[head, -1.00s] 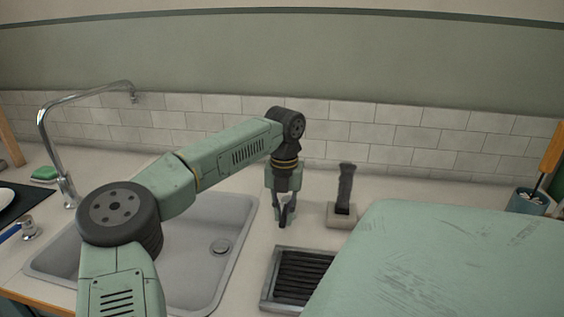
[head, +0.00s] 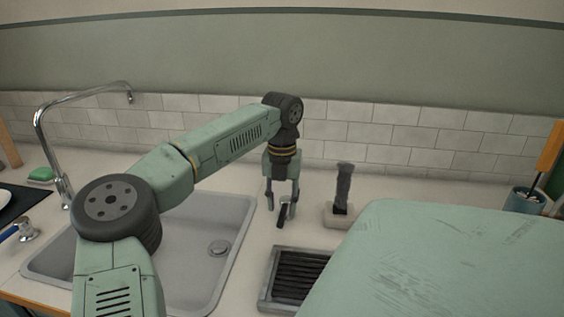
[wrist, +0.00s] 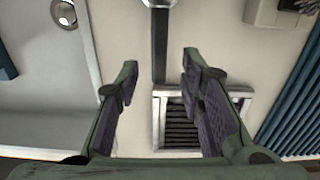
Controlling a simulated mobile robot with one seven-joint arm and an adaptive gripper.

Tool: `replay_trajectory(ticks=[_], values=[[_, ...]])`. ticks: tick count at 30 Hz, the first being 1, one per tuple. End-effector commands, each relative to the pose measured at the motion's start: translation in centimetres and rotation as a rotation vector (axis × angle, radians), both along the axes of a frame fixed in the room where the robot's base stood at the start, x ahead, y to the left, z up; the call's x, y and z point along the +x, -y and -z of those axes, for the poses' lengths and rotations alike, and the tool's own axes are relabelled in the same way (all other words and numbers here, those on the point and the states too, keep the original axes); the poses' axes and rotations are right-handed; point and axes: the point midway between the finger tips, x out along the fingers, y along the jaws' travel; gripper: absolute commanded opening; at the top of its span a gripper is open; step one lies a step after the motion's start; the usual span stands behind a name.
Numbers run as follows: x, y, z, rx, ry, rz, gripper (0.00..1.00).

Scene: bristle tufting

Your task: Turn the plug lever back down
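The plug lever (wrist: 159,48) is a dark, narrow bar on the counter in the wrist view. It runs forward from a metal fitting (wrist: 158,3) at the top edge. How far it is tilted, I cannot tell. My gripper (wrist: 159,64) is open, its two fingers apart on either side of the lever's near end, with no contact visible. In the head view my gripper (head: 281,208) points down over the counter between sink and grate. A dark piece shows between its fingers there, too small to identify surely.
A dark grate (head: 297,276) in a pale frame is in front. A dark brush (head: 343,187) stands upright in a small block (head: 343,214) to the right. The tiled wall (head: 390,140) is behind.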

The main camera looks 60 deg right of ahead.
Motion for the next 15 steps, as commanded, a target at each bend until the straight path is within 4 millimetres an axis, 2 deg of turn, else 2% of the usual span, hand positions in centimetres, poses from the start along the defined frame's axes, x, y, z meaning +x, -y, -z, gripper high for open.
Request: replay_trajectory(ticks=[3, 9, 15], values=[[0.0, 0.1, -2.9, -0.002, 0.003, 0.0, 0.35], [0.0, 0.1, -6.7, -0.001, 0.003, 0.0, 0.35], [0.0, 0.0, -8.5, 0.0, 0.001, 0.0, 0.35]])
